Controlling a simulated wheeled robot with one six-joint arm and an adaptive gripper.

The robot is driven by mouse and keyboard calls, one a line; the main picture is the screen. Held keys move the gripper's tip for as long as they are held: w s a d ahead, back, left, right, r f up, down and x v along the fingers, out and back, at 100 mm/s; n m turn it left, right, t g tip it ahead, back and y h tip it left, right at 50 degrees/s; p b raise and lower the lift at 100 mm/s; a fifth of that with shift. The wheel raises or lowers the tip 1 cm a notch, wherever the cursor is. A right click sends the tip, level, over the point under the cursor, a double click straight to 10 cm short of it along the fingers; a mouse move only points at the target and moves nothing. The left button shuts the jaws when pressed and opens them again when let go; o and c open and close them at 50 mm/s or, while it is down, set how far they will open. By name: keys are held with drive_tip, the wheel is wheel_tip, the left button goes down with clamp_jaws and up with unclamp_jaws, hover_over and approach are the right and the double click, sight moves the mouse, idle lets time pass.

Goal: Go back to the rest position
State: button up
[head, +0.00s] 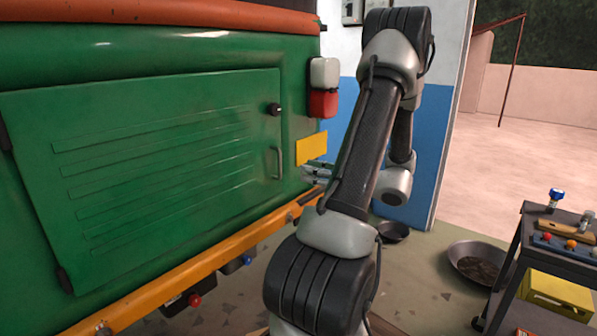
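My arm rises from the bottom centre of the head view, bends near the top and comes down on its far side. My gripper (314,176) shows only in part, left of the arm's upper link and just below the rickshaw's yellow plate. The arm hides the rest of it. I cannot tell whether its fingers are open or shut, whether they touch the rickshaw, or whether they hold anything. The green rickshaw (245,120) fills the left side, its ribbed rear panel shut.
An orange bumper (215,255) runs along the rickshaw's lower edge, close to my arm. A dark cart (565,245) with tools and a yellow crate (557,294) stands at right. Dark pans (480,262) lie on the floor. A blue-and-white wall (432,150) is behind the arm.

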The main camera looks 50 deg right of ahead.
drive_tip(key=s+a+f+n+g+y, duration=0.2)
drive_tip(key=s+a+f+n+g, duration=0.3)
drive_tip(key=s+a+f+g, duration=0.15)
drive_tip(key=s+a+r+n+g, duration=0.2)
drive_tip(key=s+a+n+g, duration=0.4)
drive_tip(key=a+n+g, duration=0.4)
drive_tip(key=a+r+n+t+h, duration=0.2)
drive_tip(key=a+r+n+h, duration=0.1)
drive_tip(key=a+r+n, duration=0.2)
drive_tip(key=w+a+r+n+t+h, duration=0.1)
drive_tip(key=a+r+n+h, duration=0.3)
drive_tip(key=r+n, duration=0.4)
drive_tip(key=a+n, duration=0.1)
drive_tip(key=n, duration=0.3)
drive_tip(key=shift+w+r+n+t, duration=0.3)
drive_tip(key=shift+r+n+t, duration=0.05)
drive_tip(key=shift+r+n, duration=0.05)
